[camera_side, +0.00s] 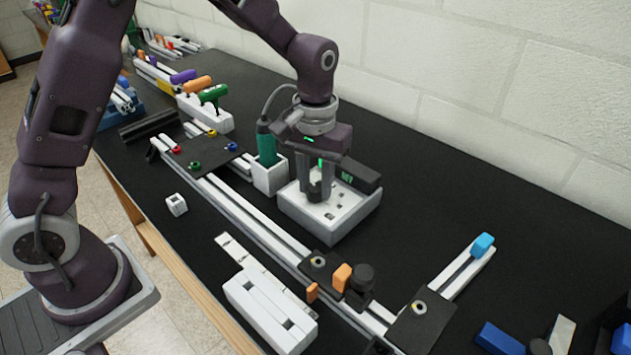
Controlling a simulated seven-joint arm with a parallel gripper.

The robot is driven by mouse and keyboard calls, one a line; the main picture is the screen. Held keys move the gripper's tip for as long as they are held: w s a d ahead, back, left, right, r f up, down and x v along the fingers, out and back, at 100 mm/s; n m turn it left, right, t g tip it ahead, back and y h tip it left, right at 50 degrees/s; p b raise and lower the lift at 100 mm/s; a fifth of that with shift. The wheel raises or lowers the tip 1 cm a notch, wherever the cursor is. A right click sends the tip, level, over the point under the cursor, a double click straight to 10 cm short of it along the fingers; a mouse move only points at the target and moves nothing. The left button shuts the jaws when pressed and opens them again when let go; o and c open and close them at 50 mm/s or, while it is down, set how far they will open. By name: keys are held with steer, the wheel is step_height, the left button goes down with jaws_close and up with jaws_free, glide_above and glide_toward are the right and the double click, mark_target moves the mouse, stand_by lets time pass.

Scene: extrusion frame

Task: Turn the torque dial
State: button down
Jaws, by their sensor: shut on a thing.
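My gripper (318,192) points straight down over the white box (345,218) in the middle of the table. Its fingers are closed at the top face of this box, on what appears to be the torque dial. The fingers hide the dial almost fully, so its angle cannot be read. Small dark holes or marks show on the box top in front of the fingers. A black block with light lettering (361,176) sits at the back right of the box, close to my gripper.
A green tool (266,143) stands in a white holder (270,178) just left of my gripper. A long aluminium rail (247,213) runs in front, with black plates, an orange block (342,276) and a black knob (362,279). The table right of the box is clear.

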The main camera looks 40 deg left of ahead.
mark_target(315, 187)
steer(key=shift+w+r, duration=0.1)
stand_by(0.4)
steer(key=c, duration=1.1)
jaws_free()
steer(key=shift+o, duration=0.2)
step_height(315, 187, up, 7)
steer(key=s+a+r+t, duration=0.2)
steer(key=s+r, duration=0.4)
steer(key=r, duration=0.1)
steer(key=s+a+r+m+t, duration=0.1)
steer(key=s, duration=0.8)
steer(key=s+a+r+m+t, duration=0.1)
steer(key=s+a+m+t, duration=0.1)
steer(key=s, duration=0.7)
steer(key=shift+s+m+t, duration=0.15)
steer(key=shift+m+t, duration=0.15)
